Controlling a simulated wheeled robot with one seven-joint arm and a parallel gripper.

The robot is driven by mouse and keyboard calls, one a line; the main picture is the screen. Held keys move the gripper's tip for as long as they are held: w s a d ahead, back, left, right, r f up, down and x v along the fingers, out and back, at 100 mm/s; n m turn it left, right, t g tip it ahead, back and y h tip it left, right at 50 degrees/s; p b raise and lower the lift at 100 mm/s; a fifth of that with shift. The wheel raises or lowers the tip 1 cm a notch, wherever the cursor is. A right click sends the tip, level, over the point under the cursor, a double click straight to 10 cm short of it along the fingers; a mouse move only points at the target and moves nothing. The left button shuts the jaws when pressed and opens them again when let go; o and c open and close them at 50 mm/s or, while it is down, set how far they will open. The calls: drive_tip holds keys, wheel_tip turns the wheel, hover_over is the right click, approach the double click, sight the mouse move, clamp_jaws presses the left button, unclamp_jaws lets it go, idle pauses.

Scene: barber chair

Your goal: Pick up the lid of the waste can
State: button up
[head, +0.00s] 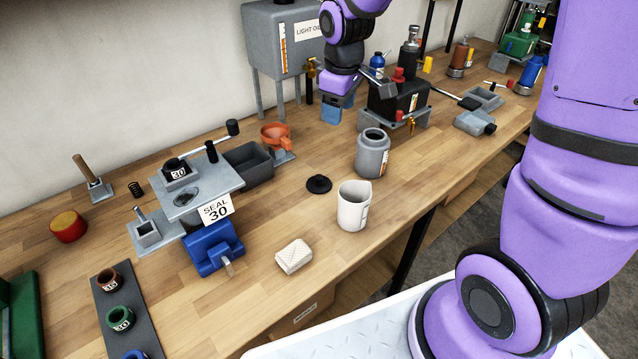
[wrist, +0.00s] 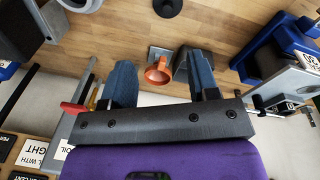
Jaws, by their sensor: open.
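A small round black lid (head: 319,184) with a knob on top lies flat on the wooden bench. It also shows at the top edge of the wrist view (wrist: 167,7). A grey can (head: 373,152) with a dark opening and a label stands behind it to the right; I take this as the waste can, but its label is too small to read. My gripper (head: 338,112) hangs above the rear of the bench, behind the lid and apart from it. In the wrist view its two blue fingers (wrist: 162,80) are spread, with nothing held between them.
A white jug (head: 353,207) stands right of the lid. An orange funnel (head: 277,136) and a dark grey bin (head: 249,165) are to its left. A grey oil tank (head: 283,45) and a black pump unit (head: 398,103) stand behind.

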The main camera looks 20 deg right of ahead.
drive_tip(key=w+a+f+n+g, duration=0.1)
drive_tip(key=w+f, duration=0.1)
drive_tip(key=f, duration=0.4)
drive_tip(key=w+a+f+n, duration=0.2)
drive_tip(key=f, duration=0.4)
hover_over(319, 176)
drive_tip(key=f, duration=0.6)
drive_tip(key=shift+s+a, duration=0.25)
drive_tip(key=shift+s, duration=0.1)
drive_tip(key=shift+w+d+f, duration=0.1)
drive_tip(key=shift+w+f, duration=0.05)
drive_tip(key=shift+f, duration=1.3)
drive_tip(key=shift+w+d+f, duration=0.1)
drive_tip(key=shift+f, duration=1.3)
drive_tip(key=c, duration=1)
